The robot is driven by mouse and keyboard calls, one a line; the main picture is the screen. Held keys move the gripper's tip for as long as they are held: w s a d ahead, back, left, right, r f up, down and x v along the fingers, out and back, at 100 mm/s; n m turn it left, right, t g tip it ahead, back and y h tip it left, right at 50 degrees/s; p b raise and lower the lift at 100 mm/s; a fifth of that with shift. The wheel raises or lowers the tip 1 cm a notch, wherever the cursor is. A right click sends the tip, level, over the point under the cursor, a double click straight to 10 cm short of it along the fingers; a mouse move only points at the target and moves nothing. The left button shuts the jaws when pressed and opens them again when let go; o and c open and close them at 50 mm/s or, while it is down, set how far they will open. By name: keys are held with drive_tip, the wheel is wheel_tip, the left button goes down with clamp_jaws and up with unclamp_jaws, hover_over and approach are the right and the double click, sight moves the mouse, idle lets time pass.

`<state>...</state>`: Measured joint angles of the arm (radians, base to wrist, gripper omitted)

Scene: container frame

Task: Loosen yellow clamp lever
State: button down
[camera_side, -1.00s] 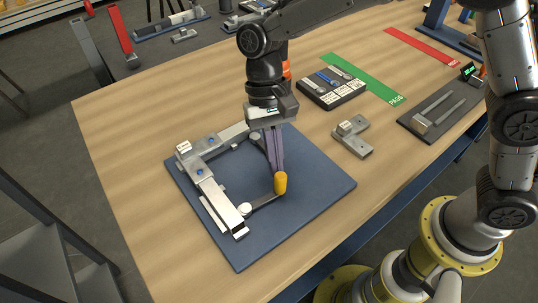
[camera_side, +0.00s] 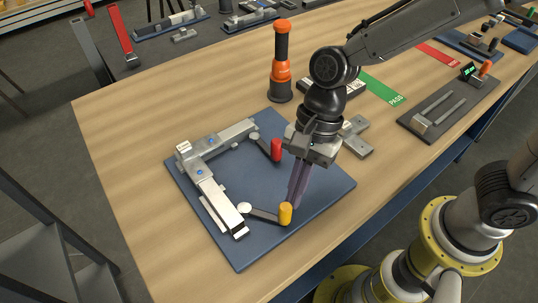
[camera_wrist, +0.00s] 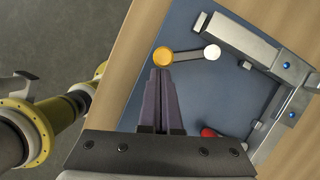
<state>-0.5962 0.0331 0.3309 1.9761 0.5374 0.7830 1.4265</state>
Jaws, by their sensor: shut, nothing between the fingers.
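The yellow clamp lever (camera_side: 286,213) has an upright yellow knob on a dark arm that runs left to a round pivot on the metal frame (camera_side: 211,190). Its yellow knob (camera_wrist: 163,57) also shows from above in the wrist view, with the arm reaching right to the pale pivot. My gripper (camera_side: 295,206) is shut and empty. Its fingertips (camera_wrist: 161,71) are right beside the yellow knob; I cannot tell whether they touch it. A red clamp lever (camera_side: 276,149) stands farther back on the same frame, partly hidden by my gripper in the wrist view (camera_wrist: 210,132).
The frame lies on a blue plate (camera_side: 245,249) on the wooden table (camera_side: 130,110). An orange and black upright tool (camera_side: 281,70) stands behind it. A grey metal block (camera_side: 357,136) lies to the right, partly behind my gripper. The blue plate's middle is clear.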

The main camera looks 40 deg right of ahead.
sight(291, 227)
drive_tip(key=shift+s+a+m+t, duration=0.3)
drive_tip(key=shift+s+a+m, duration=0.2)
drive_tip(key=shift+m, duration=0.2)
drive_tip(key=shift+s+a, duration=0.55)
drive_tip(key=shift+a, duration=0.1)
